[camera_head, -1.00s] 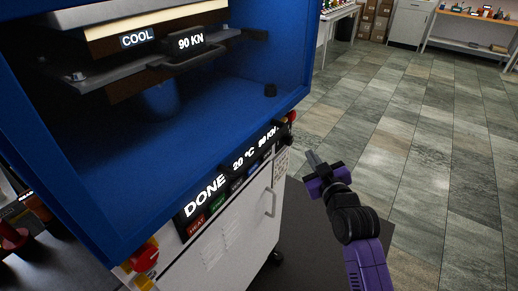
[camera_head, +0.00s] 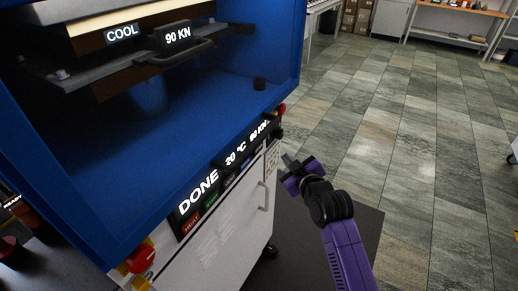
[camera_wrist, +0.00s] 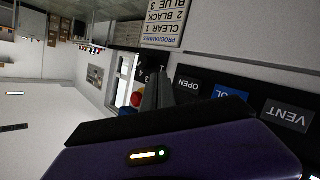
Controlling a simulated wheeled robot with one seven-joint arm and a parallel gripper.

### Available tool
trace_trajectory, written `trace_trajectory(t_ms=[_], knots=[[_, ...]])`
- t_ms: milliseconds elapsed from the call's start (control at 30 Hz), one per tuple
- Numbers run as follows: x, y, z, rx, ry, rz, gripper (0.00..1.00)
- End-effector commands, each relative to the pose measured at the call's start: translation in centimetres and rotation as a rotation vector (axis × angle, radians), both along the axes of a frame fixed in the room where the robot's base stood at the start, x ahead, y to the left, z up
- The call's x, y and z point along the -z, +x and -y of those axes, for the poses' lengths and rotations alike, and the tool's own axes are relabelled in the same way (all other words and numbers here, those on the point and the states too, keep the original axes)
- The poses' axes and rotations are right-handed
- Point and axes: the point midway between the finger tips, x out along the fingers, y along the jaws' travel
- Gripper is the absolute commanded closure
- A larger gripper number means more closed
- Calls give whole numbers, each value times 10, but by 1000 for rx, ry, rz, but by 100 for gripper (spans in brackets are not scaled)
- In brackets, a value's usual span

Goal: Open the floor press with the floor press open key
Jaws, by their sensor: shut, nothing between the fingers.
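The floor press (camera_head: 200,110) is a blue open-fronted frame on a white cabinet. Its front panel display (camera_head: 198,194) reads DONE, 20 °C and 90 KN, with a row of keys below. In the wrist view, the floor press open key (camera_wrist: 188,84) is black and marked OPEN, beside a partly hidden blue key (camera_wrist: 230,92) and a VENT key (camera_wrist: 287,115). My gripper (camera_head: 289,160) is shut and empty, just right of the panel's right end. In the wrist view its fingertips (camera_wrist: 155,92) appear left of the open key; I cannot tell the gap.
A red knob (camera_head: 140,259) is at the panel's left end, and another red button (camera_head: 282,108) at its right end. A cabinet handle (camera_head: 263,197) sticks out below the keys. A programmes label (camera_wrist: 165,20) shows near the fingertips. Tiled floor (camera_head: 400,150) right of the press is clear.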

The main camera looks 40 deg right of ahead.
Motion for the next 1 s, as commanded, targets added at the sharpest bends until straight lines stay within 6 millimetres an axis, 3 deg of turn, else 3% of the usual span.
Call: trace_trajectory(t_ms=[300,500,1000], knots=[[0,40,-15,-3,-2,2,100],[0,55,-20,0,1,1,100],[0,60,-22,0,1,0,100]])
